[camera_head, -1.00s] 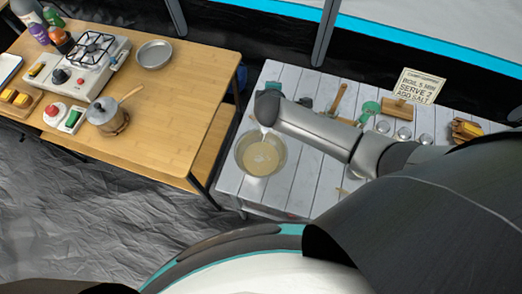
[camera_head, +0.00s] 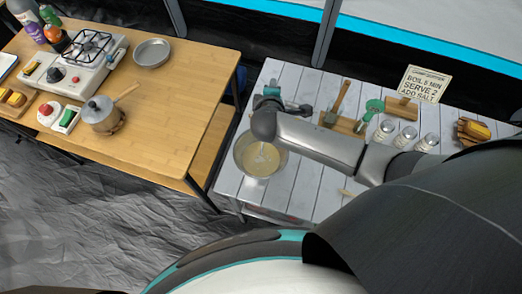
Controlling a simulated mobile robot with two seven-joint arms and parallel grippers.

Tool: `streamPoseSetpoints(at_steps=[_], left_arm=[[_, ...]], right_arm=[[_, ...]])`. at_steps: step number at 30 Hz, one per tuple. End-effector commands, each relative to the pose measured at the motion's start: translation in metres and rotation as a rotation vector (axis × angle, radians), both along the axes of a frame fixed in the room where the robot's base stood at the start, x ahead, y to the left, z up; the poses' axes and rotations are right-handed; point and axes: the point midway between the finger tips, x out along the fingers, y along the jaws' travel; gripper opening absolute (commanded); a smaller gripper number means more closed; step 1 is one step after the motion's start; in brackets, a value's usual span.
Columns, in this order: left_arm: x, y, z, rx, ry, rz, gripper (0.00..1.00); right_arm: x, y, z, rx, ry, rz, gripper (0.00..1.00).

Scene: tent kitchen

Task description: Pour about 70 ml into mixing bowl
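The metal mixing bowl (camera_head: 241,168) stands on the white slatted table, with beige contents inside. My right arm reaches in from the right, and its rounded wrist end is over the bowl's far rim. My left gripper is not in view.
A gap separates the tables.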

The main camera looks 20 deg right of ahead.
Motion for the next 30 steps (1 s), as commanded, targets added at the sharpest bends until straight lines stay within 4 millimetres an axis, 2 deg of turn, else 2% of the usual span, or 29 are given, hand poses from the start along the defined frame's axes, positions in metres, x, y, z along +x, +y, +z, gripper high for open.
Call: streamPoseSetpoints(at_steps=[30], left_arm=[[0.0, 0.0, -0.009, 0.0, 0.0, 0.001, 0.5]], right_arm=[[-0.001, 0.001, 0.002, -0.02, -0.038, 0.0, 0.0]])
